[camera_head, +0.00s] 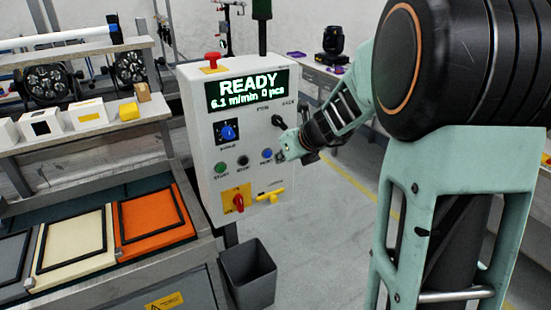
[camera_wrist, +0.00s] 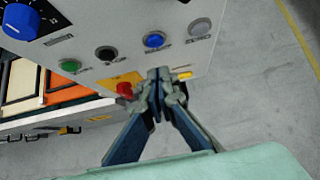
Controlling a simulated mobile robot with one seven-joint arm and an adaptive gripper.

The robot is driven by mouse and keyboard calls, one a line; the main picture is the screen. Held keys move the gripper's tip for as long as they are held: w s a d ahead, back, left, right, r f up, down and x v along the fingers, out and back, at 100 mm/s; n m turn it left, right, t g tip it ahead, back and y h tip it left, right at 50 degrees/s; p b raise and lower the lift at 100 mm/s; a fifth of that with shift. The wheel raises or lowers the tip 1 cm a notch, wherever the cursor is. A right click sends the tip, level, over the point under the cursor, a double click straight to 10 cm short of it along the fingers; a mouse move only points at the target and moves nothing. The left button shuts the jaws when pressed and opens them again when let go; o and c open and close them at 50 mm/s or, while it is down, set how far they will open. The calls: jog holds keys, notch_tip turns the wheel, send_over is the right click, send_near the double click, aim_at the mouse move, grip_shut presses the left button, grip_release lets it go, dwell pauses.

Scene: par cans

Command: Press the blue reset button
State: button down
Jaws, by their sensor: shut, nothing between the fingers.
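The blue reset button (camera_head: 267,154) sits on a light grey control panel (camera_head: 205,110), right of a black button (camera_head: 243,160) and a green button (camera_head: 220,168). In the wrist view the blue button (camera_wrist: 154,40) is fully visible, with a pale grey button (camera_wrist: 200,27) to its right. My gripper (camera_head: 283,150) is in front of the panel, just right of the blue button in the head view. In the wrist view my gripper's fingertips (camera_wrist: 158,74) are together and empty, appearing below the blue button. They do not cover it; I cannot tell their gap to the panel.
The panel display (camera_head: 247,88) reads READY. A red mushroom button (camera_head: 212,58) tops the panel. A blue knob (camera_head: 228,132), a red rotary switch (camera_head: 238,202) and a yellow handle (camera_head: 271,196) are nearby. A dark bin (camera_head: 248,278) stands below.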

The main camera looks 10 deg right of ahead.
jog(key=p+v, duration=0.1)
jog(key=v, duration=0.6)
jog(key=shift+s+d, duration=0.1)
jog(key=shift+d, duration=0.05)
dwell(0.3)
